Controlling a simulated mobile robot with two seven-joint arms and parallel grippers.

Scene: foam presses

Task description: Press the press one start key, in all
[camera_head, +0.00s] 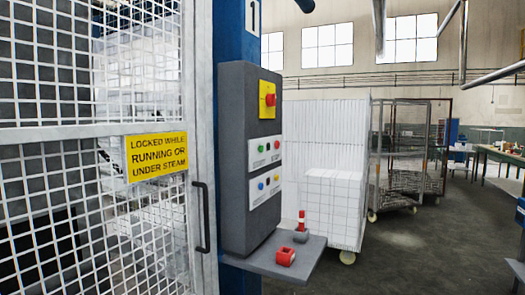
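A grey control box (236,160) is fixed to the blue post marked with a 1 (252,16), so it appears to belong to press one. Its narrow right-hand face carries a red mushroom button (270,99) on a yellow plate. Below is a white plate with a green key (260,148) and a red key (276,144). A lower white plate has a blue key (261,186) and a red key (276,178), with small marks between them. The labels are too small to read. Neither of my grippers is in view.
A mesh gate (90,190) with a yellow sign (156,155) and dark handle (203,216) stands at left, seemingly closed. A shelf (262,266) below the box holds a red item (285,256). A white foam stack (333,200) stands behind; open floor lies right.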

